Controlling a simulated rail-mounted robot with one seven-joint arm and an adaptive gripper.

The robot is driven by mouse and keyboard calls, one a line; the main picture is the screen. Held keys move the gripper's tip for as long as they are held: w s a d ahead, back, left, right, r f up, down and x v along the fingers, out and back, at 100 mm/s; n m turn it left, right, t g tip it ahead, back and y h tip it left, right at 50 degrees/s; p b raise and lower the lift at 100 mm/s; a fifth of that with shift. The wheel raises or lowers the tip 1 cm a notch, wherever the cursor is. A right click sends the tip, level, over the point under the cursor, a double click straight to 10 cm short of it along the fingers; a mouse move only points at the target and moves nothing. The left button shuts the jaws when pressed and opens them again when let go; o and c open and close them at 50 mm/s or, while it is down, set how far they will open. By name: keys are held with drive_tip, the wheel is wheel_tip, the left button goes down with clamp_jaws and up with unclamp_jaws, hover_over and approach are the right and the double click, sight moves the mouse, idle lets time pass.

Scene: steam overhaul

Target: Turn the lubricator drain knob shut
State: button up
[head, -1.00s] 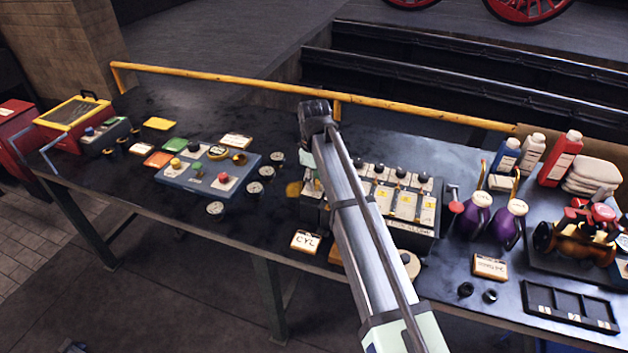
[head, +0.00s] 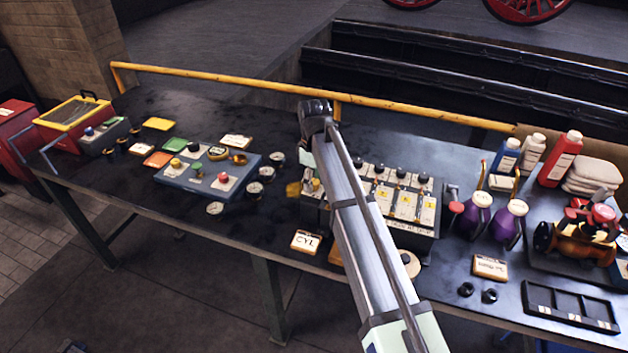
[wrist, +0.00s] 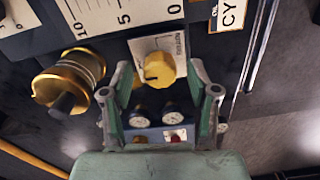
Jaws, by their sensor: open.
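The lubricator (head: 415,222) is a dark box on the bench with a row of white-plated units, partly covered by my arm in the head view. In the wrist view, a yellow round knob (wrist: 158,70) with a pale pointer mark sits on a white label plate (wrist: 150,48); its small lettering is not readable. My gripper (wrist: 161,78) is open, with one green-grey finger on each side of the knob. Gaps show between the fingers and the knob, so it is not gripped. In the head view my arm hides the knob and the gripper's jaws.
A brass fitting with a black tip (wrist: 70,85) is just left of my left finger. A blue panel (head: 205,178) and gauges lie left; purple oil cans (head: 475,213) stand right. A yellow rail (head: 230,83) runs behind.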

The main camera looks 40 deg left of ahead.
sight(314, 182)
wheel_tip(314, 182, up, 12)
drive_tip(key=shift+f, duration=0.15)
idle(0.3)
